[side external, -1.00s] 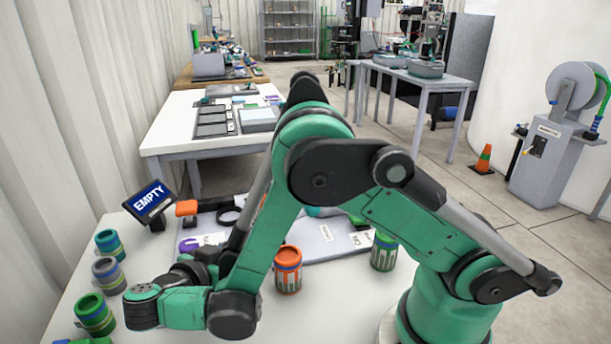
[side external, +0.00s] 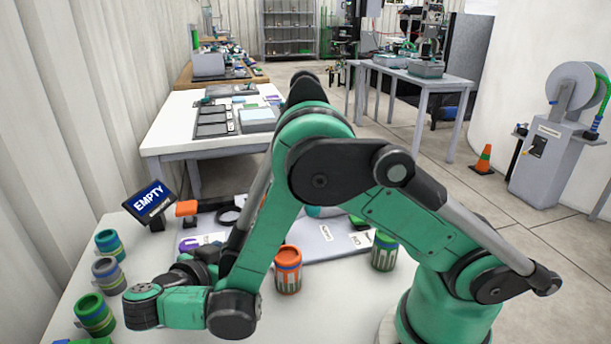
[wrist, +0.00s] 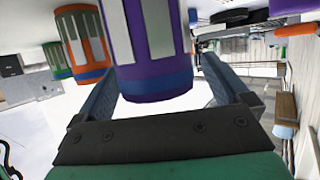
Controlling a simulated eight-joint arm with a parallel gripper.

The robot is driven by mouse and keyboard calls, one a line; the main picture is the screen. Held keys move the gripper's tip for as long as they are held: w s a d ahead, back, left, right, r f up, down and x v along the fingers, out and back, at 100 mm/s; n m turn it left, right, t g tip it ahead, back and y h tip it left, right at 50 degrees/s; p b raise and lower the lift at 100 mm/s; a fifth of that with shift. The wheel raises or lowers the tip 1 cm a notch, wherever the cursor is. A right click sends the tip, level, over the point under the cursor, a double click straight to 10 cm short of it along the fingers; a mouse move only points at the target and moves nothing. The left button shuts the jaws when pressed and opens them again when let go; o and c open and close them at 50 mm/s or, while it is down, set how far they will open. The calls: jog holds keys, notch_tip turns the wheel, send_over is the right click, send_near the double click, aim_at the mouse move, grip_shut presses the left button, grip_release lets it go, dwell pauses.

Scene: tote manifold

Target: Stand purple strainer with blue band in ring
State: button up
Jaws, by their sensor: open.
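The purple strainer with blue band (wrist: 150,50) fills the top middle of the wrist view, with pale slots in its side. My gripper (wrist: 160,78) is open, with the strainer between its two fingers. A gap shows at the right finger; the left finger is close, and I cannot tell whether it touches. In the side view my gripper (side external: 200,262) is partly hidden by my wrist. A purple patch (side external: 188,245) shows just beyond it, probably the strainer. A black ring (side external: 229,215) lies on the grey board, and appears dark in the wrist view (wrist: 230,15).
An orange strainer (side external: 288,270) and a green strainer (side external: 384,251) stand to the right on the white table. Several green and grey-blue containers (side external: 109,273) line the left edge. An "EMPTY" sign (side external: 150,200) and an orange block (side external: 187,208) stand behind, near the grey board (side external: 320,240).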

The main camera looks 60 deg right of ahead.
notch_tip(320, 180, up, 18)
jog(key=r, duration=0.1)
jog(key=s+d+f+n+t+y, duration=0.1)
jog(key=s+f+n+t+y, duration=0.1)
jog(key=f+n+y, duration=0.3)
jog(key=s+d+f+n+t+y, duration=0.2)
jog(key=f+n+y, duration=0.3)
jog(key=n+y, duration=0.3)
jog(key=shift+s+f+n+t, duration=0.2)
jog(key=shift+s+n+t, duration=0.55)
jog(key=shift+n, duration=1.05)
jog(key=shift+w, duration=0.1)
